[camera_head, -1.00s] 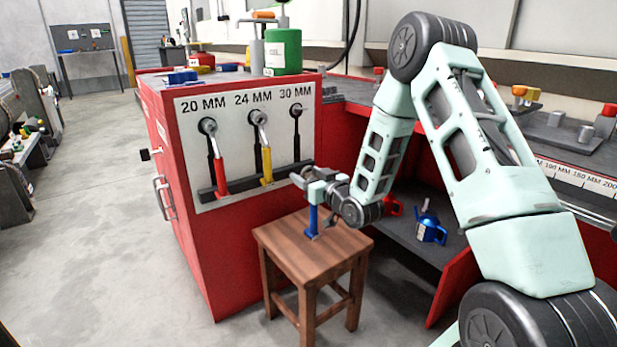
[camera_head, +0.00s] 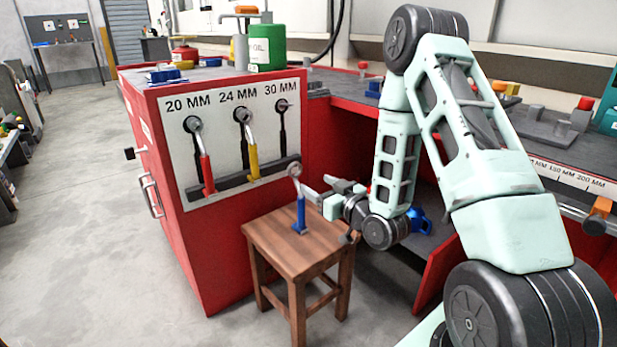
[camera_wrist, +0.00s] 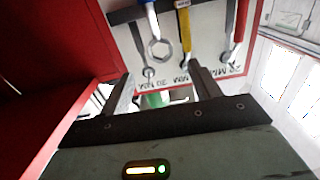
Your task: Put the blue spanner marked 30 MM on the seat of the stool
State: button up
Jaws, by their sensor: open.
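The blue spanner (camera_head: 301,215) stands upright on the wooden seat of the stool (camera_head: 270,240), its blue handle end down and its grey ring head up. Its marking cannot be read. My gripper (camera_head: 322,190) is open and empty, just right of the spanner's upper part, and looks apart from it. In the wrist view, the spanner's ring (camera_wrist: 160,48) shows upside down beyond the two spread fingers (camera_wrist: 162,88), with its blue handle cut off at the top edge.
A red cabinet (camera_head: 185,240) stands behind the stool. Its white panel holds a red spanner (camera_head: 206,172) under 20 MM and a yellow spanner (camera_head: 251,158) under 24 MM; the 30 MM place shows only a dark outline. A blue can (camera_head: 420,221) is on the shelf at right.

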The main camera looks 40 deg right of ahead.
jog(key=s+a+n+g+y, duration=0.1)
jog(key=s+a+n+g, duration=0.3)
jog(key=a, duration=0.7)
jog(key=s+a+n+g+y, duration=0.1)
jog(key=s+a+g+y, duration=0.1)
jog(key=a+g, duration=0.65)
jog(key=s+a+r+g+h, duration=0.1)
jog(key=s+a, duration=0.2)
jog(key=s, duration=0.4)
jog(key=s+a+r+n+g+h, duration=0.1)
jog(key=s+a+r+g, duration=0.1)
jog(key=s, duration=0.6)
jog(key=s+a+r+n+g+h, duration=0.1)
jog(key=s+a, duration=0.3)
jog(key=s, duration=0.4)
jog(key=shift+s+a+r+g, duration=0.25)
jog(key=shift+r+g, duration=0.35)
jog(key=shift+g, duration=0.15)
